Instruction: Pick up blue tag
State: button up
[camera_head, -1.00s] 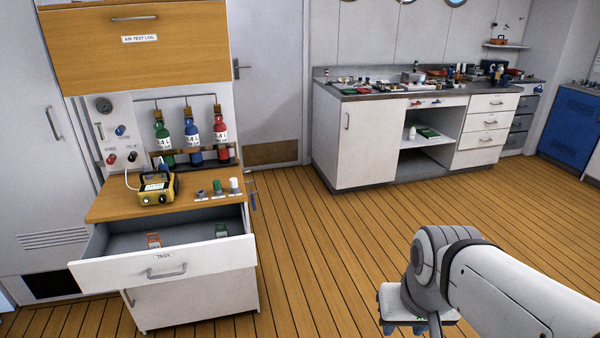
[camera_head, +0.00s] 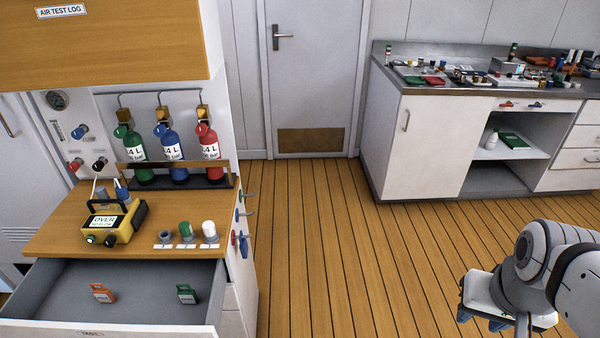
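A small blue tag (camera_head: 244,245) hangs on the right side face of the wooden-topped cabinet, from the lowest of several hooks. The open drawer (camera_head: 45,284) below the worktop, labelled TAGS, holds an orange tag (camera_head: 103,293) and a green tag (camera_head: 187,293), lying apart on its floor. No blue tag shows in the visible part of the drawer. My gripper (camera_head: 490,322) is at the lower right, pointing down, far to the right of the cabinet and clear of everything. Its fingertips are partly cut off by the bottom edge, so its opening is unclear.
A cluttered counter (camera_head: 440,85) is at the back right. The plank floor (camera_head: 340,260) between is clear.

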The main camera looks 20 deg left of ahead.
aim_at(244, 246)
jog(key=u, duration=0.65)
jog(key=i, duration=1)
jog(key=u, duration=0.8)
jog(key=k, duration=0.9)
jog(key=u, duration=0.15)
jog(key=i, duration=0.9)
jog(key=z, duration=0.1)
